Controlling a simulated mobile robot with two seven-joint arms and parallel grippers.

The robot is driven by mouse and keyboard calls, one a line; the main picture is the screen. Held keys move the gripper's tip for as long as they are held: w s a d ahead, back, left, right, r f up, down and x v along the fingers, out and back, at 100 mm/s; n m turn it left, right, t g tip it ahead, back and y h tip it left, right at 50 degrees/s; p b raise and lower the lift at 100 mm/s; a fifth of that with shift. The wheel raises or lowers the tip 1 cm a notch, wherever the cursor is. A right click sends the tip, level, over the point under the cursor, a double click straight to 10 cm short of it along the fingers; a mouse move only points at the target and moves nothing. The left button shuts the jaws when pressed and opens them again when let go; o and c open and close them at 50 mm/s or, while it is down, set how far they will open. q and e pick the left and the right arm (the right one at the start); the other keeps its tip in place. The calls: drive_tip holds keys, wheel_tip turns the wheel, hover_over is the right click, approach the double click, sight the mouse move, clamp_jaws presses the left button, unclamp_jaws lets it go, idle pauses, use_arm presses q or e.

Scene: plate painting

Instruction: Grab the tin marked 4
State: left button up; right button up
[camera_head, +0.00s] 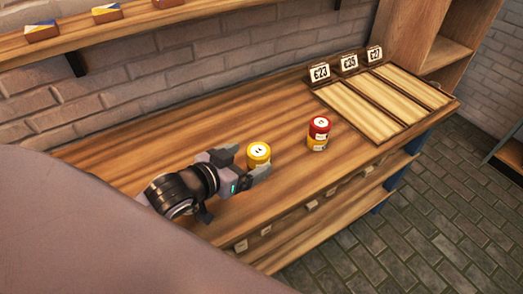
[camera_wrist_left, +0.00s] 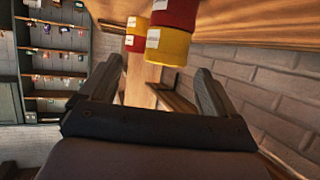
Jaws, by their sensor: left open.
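A yellow-topped tin (camera_head: 258,153) with a white round mark on its lid stands on the wooden counter. The mark may be a 4 but is too small to read surely. My left gripper (camera_head: 246,164) is open, its fingers at either side of this tin, which partly hide its lower part. In the left wrist view, which looks upside down, this tin (camera_wrist_left: 172,42) shows red and yellow just beyond the open fingertips (camera_wrist_left: 157,66). A second tin (camera_head: 319,132), red above yellow, stands apart to the right, and it also shows farther off in the wrist view (camera_wrist_left: 136,36). My right gripper is not in view.
Three pale wooden panels (camera_head: 381,96) lie at the counter's right end, with numbered signs (camera_head: 348,62) behind them. A brick wall (camera_head: 180,85) and a shelf (camera_head: 140,27) run along the back. The counter (camera_head: 150,135) is clear behind the gripper.

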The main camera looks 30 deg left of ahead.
sight(253, 155)
use_arm(q)
drive_tip(key=shift+a+f+x, duration=0.1)
drive_tip(key=shift+a+x, duration=0.1)
drive_tip(key=shift+x, duration=1.25)
drive_tip(key=shift+a+f+x, duration=0.1)
drive_tip(key=shift+a+x, duration=0.05)
drive_tip(key=shift+x, duration=1.35)
drive_tip(key=c, duration=1)
drive_tip(key=shift+c, duration=0.7)
drive_tip(key=shift+r, duration=0.2)
